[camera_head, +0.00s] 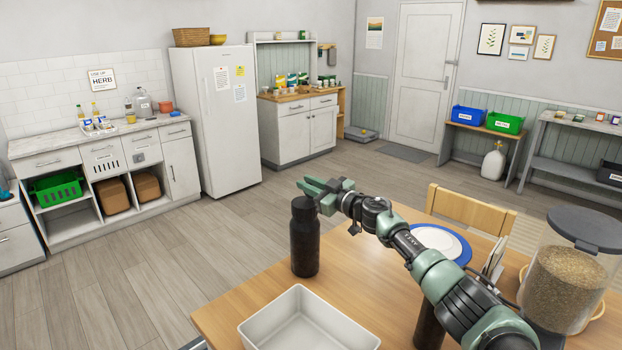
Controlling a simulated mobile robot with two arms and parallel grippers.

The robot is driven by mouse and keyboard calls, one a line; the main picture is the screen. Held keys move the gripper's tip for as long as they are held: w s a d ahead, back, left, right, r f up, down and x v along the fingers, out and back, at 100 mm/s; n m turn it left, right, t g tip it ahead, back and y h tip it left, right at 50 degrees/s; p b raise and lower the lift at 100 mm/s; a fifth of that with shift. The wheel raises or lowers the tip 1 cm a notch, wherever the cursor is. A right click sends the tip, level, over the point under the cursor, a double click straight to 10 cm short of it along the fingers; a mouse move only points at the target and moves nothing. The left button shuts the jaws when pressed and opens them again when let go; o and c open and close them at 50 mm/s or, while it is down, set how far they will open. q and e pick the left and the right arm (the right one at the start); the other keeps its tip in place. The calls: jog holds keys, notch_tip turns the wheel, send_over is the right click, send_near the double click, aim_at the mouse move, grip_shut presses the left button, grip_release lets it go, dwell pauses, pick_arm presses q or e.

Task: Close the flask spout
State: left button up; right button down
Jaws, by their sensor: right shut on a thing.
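A dark, tall flask (305,245) stands upright on the wooden table, behind the white tray. Its narrower dark top (304,209) is partly covered by my gripper. My right gripper (312,187), with green fingers, is at the top of the flask and shut on it. The spout is too small and too hidden to tell its position. My left gripper is not in view.
An empty white tray (272,337) lies at the table's front. A blue-rimmed plate (467,252) and a clear food dispenser (562,283) stand to the right. A dark cylinder (428,329) shows under my right arm. A wooden chair (472,208) stands behind the table.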

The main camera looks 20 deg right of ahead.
jog(key=shift+s+a+f+n+p, duration=0.15)
jog(key=shift+a+n+p, duration=0.25)
jog(key=shift+n, duration=0.6)
jog(key=c, duration=1.6)
grip_release()
jog(key=shift+v, duration=3.9)
